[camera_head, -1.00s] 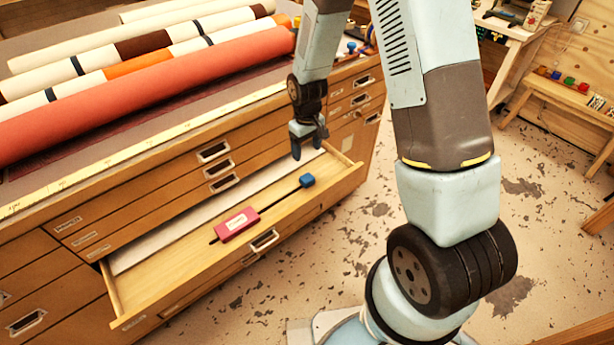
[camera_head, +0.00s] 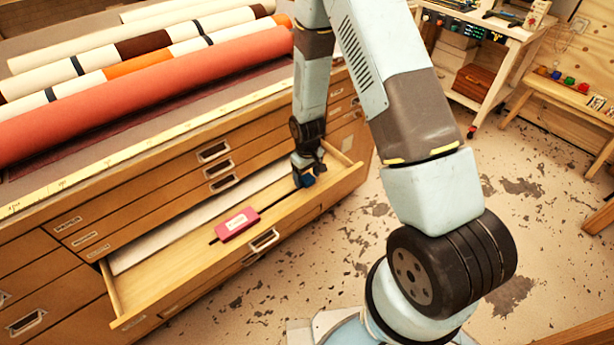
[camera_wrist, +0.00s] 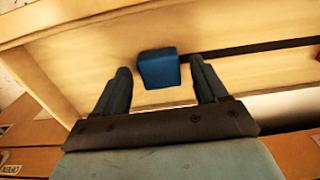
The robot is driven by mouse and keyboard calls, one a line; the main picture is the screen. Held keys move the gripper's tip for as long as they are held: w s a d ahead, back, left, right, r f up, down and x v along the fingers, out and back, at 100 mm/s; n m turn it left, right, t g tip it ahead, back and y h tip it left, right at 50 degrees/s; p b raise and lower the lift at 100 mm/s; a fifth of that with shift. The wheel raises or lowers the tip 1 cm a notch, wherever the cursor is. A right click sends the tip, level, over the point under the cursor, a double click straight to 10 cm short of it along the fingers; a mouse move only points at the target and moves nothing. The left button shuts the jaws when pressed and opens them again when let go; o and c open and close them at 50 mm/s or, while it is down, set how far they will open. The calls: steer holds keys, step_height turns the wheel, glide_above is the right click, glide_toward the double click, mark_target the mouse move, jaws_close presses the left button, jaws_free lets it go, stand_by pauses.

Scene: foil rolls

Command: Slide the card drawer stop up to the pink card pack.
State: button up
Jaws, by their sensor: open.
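The pink card pack (camera_head: 238,224) lies in the open drawer (camera_head: 180,256), on a dark rail that runs along the drawer floor. The blue drawer stop (camera_head: 307,180) is at the right end of this rail, mostly hidden by my gripper (camera_head: 305,174) in the head view. In the wrist view the blue stop (camera_wrist: 158,69) sits between the two fingertips of my gripper (camera_wrist: 161,78). The fingers are open, with a gap to the stop on each side. A stretch of drawer floor lies between the stop and the pink pack.
The drawer's right side wall (camera_head: 345,158) is close to my gripper. Several rolls, including a red one (camera_head: 150,95), lie on the cabinet top behind the drawer. A workbench (camera_head: 490,60) stands at the back right.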

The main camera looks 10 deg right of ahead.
steer(key=shift+f, duration=0.25)
jaws_close()
stand_by(0.7)
